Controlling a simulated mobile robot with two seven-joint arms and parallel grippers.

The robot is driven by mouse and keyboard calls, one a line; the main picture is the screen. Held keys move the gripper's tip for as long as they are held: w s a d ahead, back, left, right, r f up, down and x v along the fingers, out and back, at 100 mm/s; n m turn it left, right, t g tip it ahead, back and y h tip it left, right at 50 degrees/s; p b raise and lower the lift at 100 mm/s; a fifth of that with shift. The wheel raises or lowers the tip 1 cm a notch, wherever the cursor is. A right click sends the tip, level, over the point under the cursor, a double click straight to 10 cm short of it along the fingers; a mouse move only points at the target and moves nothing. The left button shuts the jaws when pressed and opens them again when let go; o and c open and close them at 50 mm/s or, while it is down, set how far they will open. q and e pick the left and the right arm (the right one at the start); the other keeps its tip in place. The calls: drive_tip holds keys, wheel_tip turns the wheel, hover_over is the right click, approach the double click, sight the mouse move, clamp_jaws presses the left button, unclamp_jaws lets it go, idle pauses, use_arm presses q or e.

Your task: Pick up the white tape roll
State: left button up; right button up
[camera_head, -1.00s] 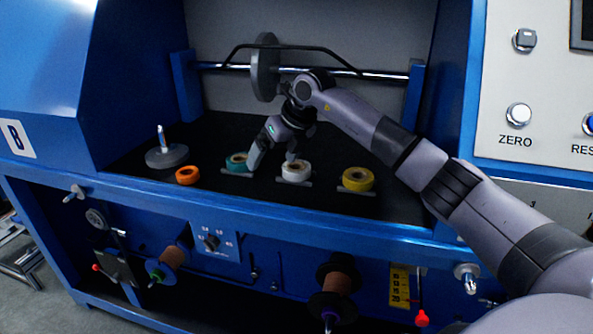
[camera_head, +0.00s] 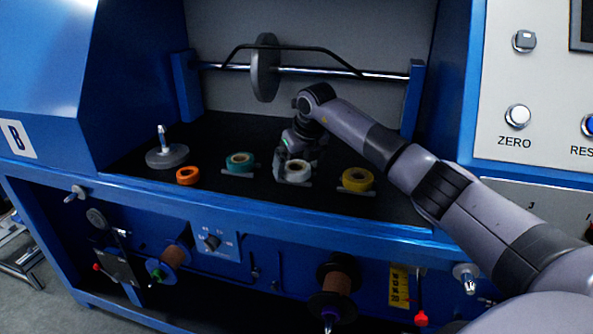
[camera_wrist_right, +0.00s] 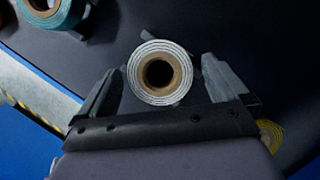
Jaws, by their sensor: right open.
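The white tape roll (camera_head: 298,171) lies flat on the black shelf of the blue machine, between the teal and yellow rolls. In the right wrist view the white roll (camera_wrist_right: 160,73) shows its brown core, with one finger on each side of it. My right gripper (camera_head: 295,172) is open around the roll. In the wrist view small gaps show between the roll and the fingers of the gripper (camera_wrist_right: 162,80). My left gripper is not in view.
A teal roll (camera_head: 240,162) and an orange roll (camera_head: 188,176) lie to the left, a yellow roll (camera_head: 357,179) to the right. A grey disc with a peg (camera_head: 167,157) stands at far left. A horizontal bar with a grey wheel (camera_head: 265,68) crosses behind.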

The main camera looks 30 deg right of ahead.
drive_tip(key=shift+c, duration=0.3)
drive_tip(key=c, duration=1)
drive_tip(key=shift+c, duration=0.2)
drive_tip(key=shift+r, duration=0.1)
wheel_tip(320, 180, up, 20)
drive_tip(key=p, duration=0.1)
drive_tip(key=shift+p, duration=0.3)
